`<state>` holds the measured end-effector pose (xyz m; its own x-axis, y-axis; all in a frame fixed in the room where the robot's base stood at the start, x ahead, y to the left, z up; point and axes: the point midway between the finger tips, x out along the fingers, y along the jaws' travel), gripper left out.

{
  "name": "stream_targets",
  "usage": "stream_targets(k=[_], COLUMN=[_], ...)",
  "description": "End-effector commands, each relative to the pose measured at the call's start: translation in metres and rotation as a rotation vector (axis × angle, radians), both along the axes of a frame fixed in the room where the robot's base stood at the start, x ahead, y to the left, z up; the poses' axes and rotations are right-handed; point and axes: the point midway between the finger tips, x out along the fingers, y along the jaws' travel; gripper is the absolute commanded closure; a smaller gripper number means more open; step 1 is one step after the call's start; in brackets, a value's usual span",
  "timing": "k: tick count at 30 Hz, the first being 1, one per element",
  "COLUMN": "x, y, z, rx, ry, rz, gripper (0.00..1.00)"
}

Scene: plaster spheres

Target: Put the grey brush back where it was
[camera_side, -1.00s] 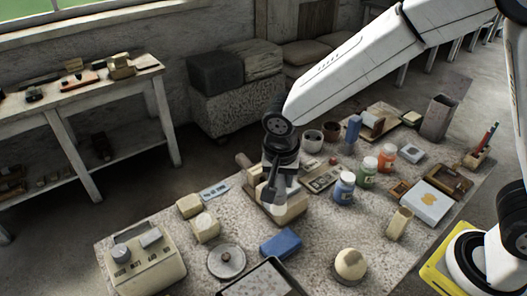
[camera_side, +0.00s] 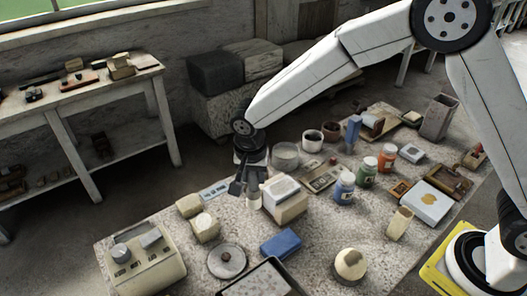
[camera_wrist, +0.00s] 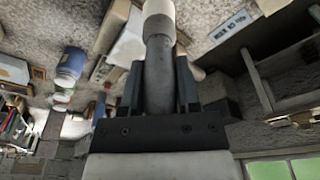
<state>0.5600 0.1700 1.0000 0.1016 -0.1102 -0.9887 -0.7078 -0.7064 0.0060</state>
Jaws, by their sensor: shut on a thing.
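My gripper (camera_side: 248,188) is at the back left edge of the table, shut and pointing down. In the wrist view, my gripper (camera_wrist: 159,90) is shut on the grey brush (camera_wrist: 158,75), a grey round shaft between the two jaws. Its pale, thick end sticks out beyond the fingertips. In the side view, the pale end of the brush (camera_side: 254,202) shows just under the jaws, left of a cream box. I cannot tell whether this end touches the table. The rest of the brush is hidden by the gripper.
The cream box (camera_side: 286,201) stands close to the right of my gripper. A pale jar (camera_side: 285,156) and dark pots (camera_side: 312,141) stand behind it. Cream blocks (camera_side: 205,228) and a blue block (camera_side: 281,244) lie in front. Paint jars (camera_side: 344,188) stand to the right.

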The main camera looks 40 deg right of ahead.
Motion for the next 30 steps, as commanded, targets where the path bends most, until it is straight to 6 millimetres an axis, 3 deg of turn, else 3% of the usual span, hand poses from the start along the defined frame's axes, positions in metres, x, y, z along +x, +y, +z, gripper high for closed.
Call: stream_targets(k=[16, 30], x=[0.049, 0.058], y=[0.014, 0.017], z=[-0.051, -0.061], rx=[-0.001, 0.0], ry=[0.001, 0.0], rz=[0.0, 0.0], gripper=[1.0, 1.0])
